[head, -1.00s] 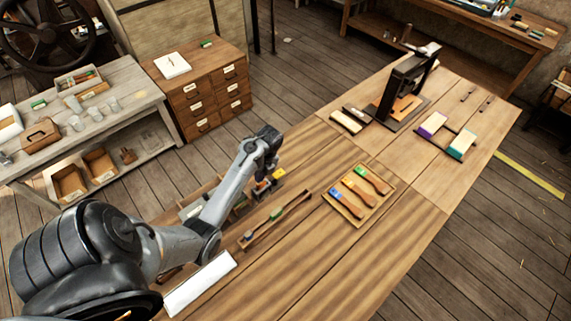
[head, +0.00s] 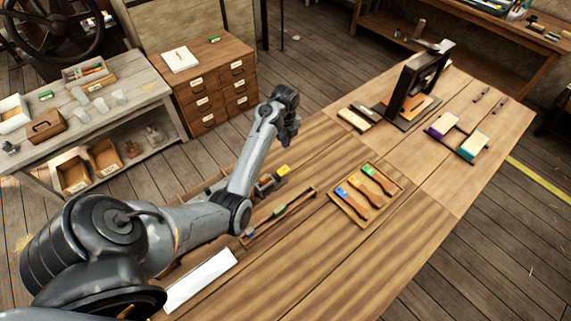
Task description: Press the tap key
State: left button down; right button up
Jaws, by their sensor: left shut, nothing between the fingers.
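A small dark device with a yellow top (head: 283,170) sits on the wooden workbench (head: 330,260), near its left edge. It may be the tap key; it is too small to be sure. My left gripper (head: 291,143) is shut and empty. It appears raised above and a little beyond the device, apart from it. My left forearm passes in front of the bench's left edge and hides part of the things there. My right gripper is not in view.
A narrow wooden rack (head: 280,214) and a tray with three colour-marked wooden-handled tools (head: 347,212) lie nearby. A white sheet (head: 201,280) lies in front. The bench's front right is clear.

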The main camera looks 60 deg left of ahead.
aim_at(285, 168)
pick_arm(q)
notch_tip(285, 168, down, 14)
jog(key=shift+r, duration=0.1)
dwell(0.5)
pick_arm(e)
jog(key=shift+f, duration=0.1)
